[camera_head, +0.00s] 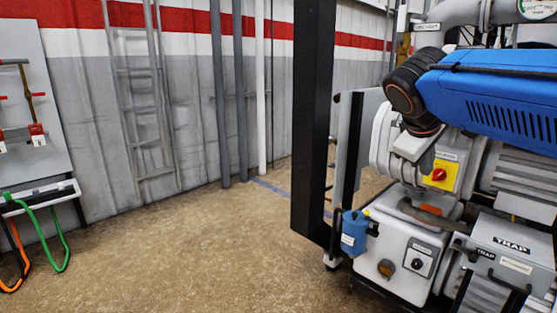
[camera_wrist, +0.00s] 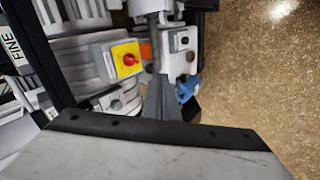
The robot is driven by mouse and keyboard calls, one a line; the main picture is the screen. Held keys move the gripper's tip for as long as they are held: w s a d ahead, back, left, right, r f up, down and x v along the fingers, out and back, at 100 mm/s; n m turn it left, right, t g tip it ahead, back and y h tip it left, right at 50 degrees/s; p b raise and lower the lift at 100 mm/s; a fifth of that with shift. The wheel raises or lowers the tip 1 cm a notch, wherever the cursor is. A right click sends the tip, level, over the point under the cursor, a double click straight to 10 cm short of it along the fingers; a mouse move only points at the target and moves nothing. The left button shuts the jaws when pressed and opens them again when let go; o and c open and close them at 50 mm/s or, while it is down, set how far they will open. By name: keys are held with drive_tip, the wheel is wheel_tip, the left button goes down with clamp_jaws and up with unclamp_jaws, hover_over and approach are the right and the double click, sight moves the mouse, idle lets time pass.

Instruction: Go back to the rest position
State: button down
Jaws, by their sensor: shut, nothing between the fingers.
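My gripper (camera_head: 426,163) is at the right in the head view, held in front of the pump equipment, fingers pointing down. In the wrist view my gripper (camera_wrist: 158,78) shows as a dark grey taper, shut and empty. Close by its tip is a yellow plate with a red rotary switch (camera_head: 439,175), also seen in the wrist view (camera_wrist: 128,58). I cannot tell whether the fingertips touch anything.
The floor (camera_head: 190,260) at left is open, before a wall panel (camera_head: 35,100) with cables.

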drive_tip(key=s+a+f+m+y, duration=0.2)
drive_tip(key=s+f+m+y, duration=0.1)
drive_tip(key=s+f, duration=0.7)
drive_tip(key=s+a+f+m+g+y, duration=0.1)
drive_tip(key=s+a+f+m+y, duration=0.1)
drive_tip(key=s+f, duration=0.8)
wheel_tip(320, 180, down, 5)
drive_tip(key=shift+s+a+f+m+y, duration=0.1)
drive_tip(key=shift+s+a+m+y, duration=0.3)
drive_tip(key=shift+a+m, duration=0.1)
